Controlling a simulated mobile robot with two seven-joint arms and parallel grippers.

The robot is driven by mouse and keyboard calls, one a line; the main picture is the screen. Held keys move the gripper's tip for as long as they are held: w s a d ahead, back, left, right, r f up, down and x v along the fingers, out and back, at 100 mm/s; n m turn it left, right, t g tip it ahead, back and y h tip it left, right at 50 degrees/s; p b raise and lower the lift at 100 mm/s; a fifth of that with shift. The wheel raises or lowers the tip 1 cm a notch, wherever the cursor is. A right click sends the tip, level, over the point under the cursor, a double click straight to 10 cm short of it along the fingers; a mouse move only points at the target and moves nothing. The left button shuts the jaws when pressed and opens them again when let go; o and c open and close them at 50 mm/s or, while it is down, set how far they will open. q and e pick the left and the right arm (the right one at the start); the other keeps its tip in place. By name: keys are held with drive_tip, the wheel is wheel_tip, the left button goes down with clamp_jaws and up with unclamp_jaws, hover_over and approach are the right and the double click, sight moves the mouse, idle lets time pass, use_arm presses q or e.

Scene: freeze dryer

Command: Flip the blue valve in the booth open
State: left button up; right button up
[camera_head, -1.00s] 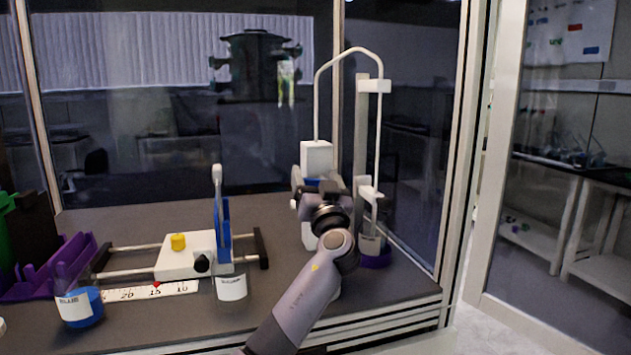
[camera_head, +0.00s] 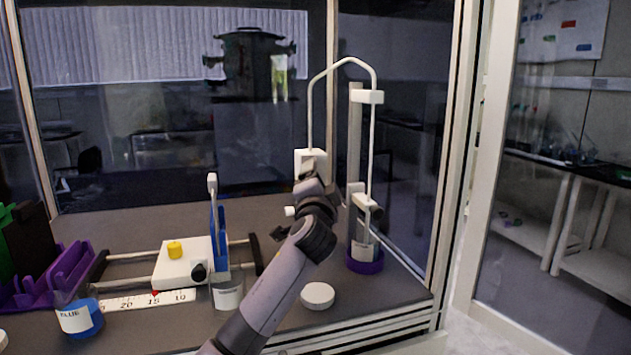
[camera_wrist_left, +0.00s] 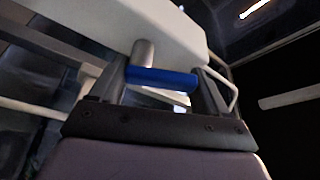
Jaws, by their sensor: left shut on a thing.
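The blue valve handle (camera_wrist_left: 160,77) is a short blue bar on a grey stub below a white body. It lies between the two fingers of my left gripper (camera_wrist_left: 172,70) in the left wrist view, and the gripper is shut on it. In the head view my left gripper (camera_head: 313,172) is up against the white valve block (camera_head: 309,160) at the foot of the bent white tube. It hides the blue handle there. My right gripper is in neither view.
A stand with a purple base (camera_head: 364,262) is close right of my arm. A white round cap (camera_head: 317,295) lies in front. To the left are a white slide block (camera_head: 183,262) on rails, a blue-filled beaker (camera_head: 80,318) and a purple rack (camera_head: 60,275). Glass walls enclose the booth.

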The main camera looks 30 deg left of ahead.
use_arm(q)
drive_tip(key=m, duration=0.1)
drive_tip(key=m+g+h, duration=0.1)
drive_tip(key=m, duration=0.3)
drive_tip(key=shift+w+d+f, duration=0.1)
drive_tip(key=shift+w+d, duration=0.25)
drive_tip(key=shift+f+m+g+h, duration=0.1)
drive_tip(key=shift+m+g+h, duration=0.2)
drive_tip(key=shift+m, duration=0.1)
drive_tip(key=o, duration=1)
drive_tip(key=shift+c, duration=0.2)
drive_tip(key=b+v, duration=0.1)
drive_tip(key=v, duration=0.6)
